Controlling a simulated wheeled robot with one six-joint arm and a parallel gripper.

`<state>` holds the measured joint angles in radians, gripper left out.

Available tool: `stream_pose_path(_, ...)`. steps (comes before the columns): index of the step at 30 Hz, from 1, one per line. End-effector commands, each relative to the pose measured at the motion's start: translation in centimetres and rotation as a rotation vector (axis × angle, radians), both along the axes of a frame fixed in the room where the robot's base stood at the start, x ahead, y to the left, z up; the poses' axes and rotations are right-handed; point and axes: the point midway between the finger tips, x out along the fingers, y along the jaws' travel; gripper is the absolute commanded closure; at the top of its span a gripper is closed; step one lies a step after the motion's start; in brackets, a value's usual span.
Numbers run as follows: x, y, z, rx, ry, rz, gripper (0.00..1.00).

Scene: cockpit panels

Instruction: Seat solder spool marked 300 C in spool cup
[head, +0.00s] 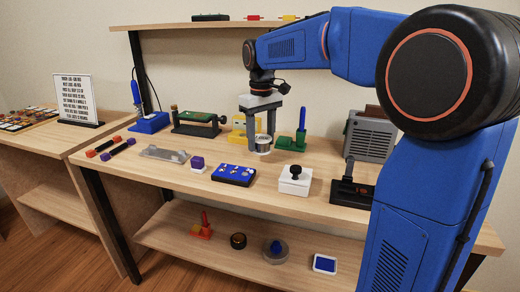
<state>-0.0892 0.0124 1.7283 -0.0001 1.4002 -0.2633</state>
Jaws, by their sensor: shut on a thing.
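My gripper (261,133) points straight down over the workbench, near its middle. It is shut on a small silver-grey round spool (262,144), with one finger on each side. The spool looks upright and close to the bench top; I cannot tell whether it touches anything below. Its 300 C marking is too small to read. I cannot make out a spool cup for certain. A yellow holder (238,127) stands just behind and left of the gripper, partly hidden by it. A green stand with an upright post (299,128) is close on the right.
A board holder (197,121) is at the back left, a grey unit (370,137) at the back right.

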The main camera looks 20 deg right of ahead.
Motion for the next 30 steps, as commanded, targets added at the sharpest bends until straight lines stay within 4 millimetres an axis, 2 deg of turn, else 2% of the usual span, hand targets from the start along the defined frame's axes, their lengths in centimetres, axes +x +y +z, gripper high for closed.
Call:
stream_pose_path(9, 0.0, 0.0, -3.4, -0.001, 0.002, 0.0, 0.78)
stream_pose_path(21, 0.0, 0.0, -3.9, 0.0, 0.0, 0.0, 0.78)
stream_pose_path(22, 0.0, 0.0, -3.9, 0.0, 0.0, 0.0, 0.45)
stream_pose_path(24, 0.0, 0.0, -3.9, 0.0, 0.0, 0.0, 0.31)
stream_pose_path(30, 0.0, 0.0, -3.9, 0.0, 0.0, 0.0, 0.31)
